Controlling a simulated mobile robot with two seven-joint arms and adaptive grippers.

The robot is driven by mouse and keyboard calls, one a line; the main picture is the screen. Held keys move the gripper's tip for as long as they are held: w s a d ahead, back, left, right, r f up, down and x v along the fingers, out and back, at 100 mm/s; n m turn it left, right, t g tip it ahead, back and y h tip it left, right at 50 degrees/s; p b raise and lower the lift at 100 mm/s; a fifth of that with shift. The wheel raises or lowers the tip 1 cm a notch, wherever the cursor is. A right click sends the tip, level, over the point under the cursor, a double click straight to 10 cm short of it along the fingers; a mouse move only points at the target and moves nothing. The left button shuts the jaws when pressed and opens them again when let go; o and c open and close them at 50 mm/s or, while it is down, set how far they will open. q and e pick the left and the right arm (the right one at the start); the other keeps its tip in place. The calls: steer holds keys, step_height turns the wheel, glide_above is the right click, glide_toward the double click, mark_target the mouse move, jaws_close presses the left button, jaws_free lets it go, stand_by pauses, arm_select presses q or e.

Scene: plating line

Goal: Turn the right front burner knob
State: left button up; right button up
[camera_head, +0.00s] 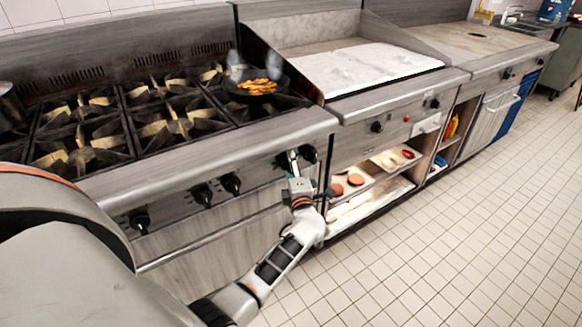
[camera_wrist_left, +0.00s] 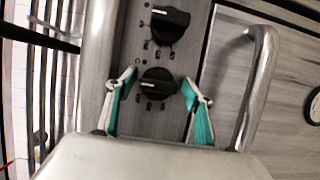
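The range front carries several black burner knobs (camera_head: 230,184). My left gripper (camera_head: 290,158) is at the right-hand pair, with one knob (camera_head: 308,153) showing just to its right. In the left wrist view, the open teal-and-white fingers (camera_wrist_left: 159,97) stand on either side of one knob (camera_wrist_left: 158,81), with visible gaps. The neighbouring knob (camera_wrist_left: 170,24) is above it there, outside the fingers. The pointer marks on both knobs look similarly aligned. In the head view the gripper largely hides the knob between its fingers. My right gripper is out of view.
A black pan (camera_head: 256,84) with orange food and rising vapour sits at the right rear of the range. The oven handle bar (camera_wrist_left: 258,85) runs close beside the knobs. A griddle (camera_head: 365,65) stands to the right, with an open lit shelf (camera_head: 378,196) below. Tiled floor is clear.

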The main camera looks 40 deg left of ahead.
arm_select(q)
steer(key=v, duration=1.2)
steer(key=shift+r, duration=0.15)
stand_by(0.3)
steer(key=s+d+f+m+t+h+p, duration=0.1)
steer(key=s+d+f+m+t+h, duration=0.1)
steer(key=s+d+m+h, duration=0.65)
steer(key=s+d+f+m+t+h+p, duration=0.1)
steer(key=s+d+f+m+t+h, duration=0.15)
steer(key=d+m+h, duration=0.75)
steer(key=s+a+f+m+g+y+p, duration=0.1)
steer(key=s+a+f+m+g+y, duration=0.2)
steer(key=s+f+m+g, duration=0.3)
steer(key=s+f+m, duration=0.5)
steer(key=s+m, duration=0.1)
steer(key=s, duration=0.3)
steer(key=shift+s+f+g, duration=0.25)
steer(key=shift+s+g, duration=0.05)
steer(key=shift+g, duration=0.05)
